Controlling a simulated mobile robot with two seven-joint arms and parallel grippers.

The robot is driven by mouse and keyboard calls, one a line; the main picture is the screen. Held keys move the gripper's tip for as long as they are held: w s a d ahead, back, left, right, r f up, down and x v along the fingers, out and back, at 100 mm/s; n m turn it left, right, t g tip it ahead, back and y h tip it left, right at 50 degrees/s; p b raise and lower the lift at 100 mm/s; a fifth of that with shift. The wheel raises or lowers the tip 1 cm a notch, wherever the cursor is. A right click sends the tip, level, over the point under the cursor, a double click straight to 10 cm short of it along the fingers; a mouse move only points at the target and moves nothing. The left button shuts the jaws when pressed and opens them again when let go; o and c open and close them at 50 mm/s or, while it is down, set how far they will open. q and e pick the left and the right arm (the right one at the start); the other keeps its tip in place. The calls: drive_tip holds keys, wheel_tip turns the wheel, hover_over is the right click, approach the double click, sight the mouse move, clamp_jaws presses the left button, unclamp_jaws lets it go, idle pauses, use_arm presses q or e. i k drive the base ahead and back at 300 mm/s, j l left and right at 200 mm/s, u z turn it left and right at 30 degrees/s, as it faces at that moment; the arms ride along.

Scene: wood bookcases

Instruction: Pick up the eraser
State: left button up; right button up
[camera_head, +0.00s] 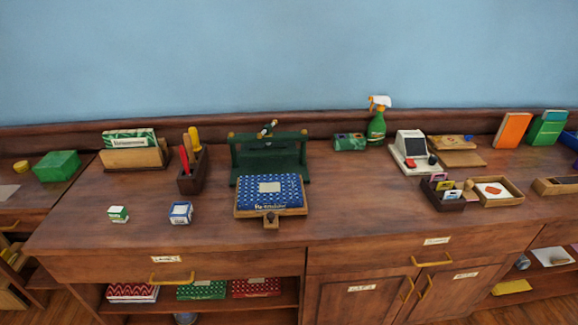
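No object is plainly recognisable as an eraser. Two small block-shaped items that could be one stand on the left front of the wooden counter (340,222): a green and white block (118,214) and, to its right, a slightly larger blue and white block (180,212). They stand apart, with bare wood around them. Their printing is too small to read. Neither of my grippers is in view.
Behind the blocks are a wooden holder (135,158) and a dark tool holder (193,178). Right of them is a blue patterned box (270,193) before a green stand (268,155). Farther right are a spray bottle (377,125), a register-like machine (411,152) and small trays (443,197).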

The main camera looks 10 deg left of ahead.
sight(117, 214)
drive_tip(key=u, duration=1.6)
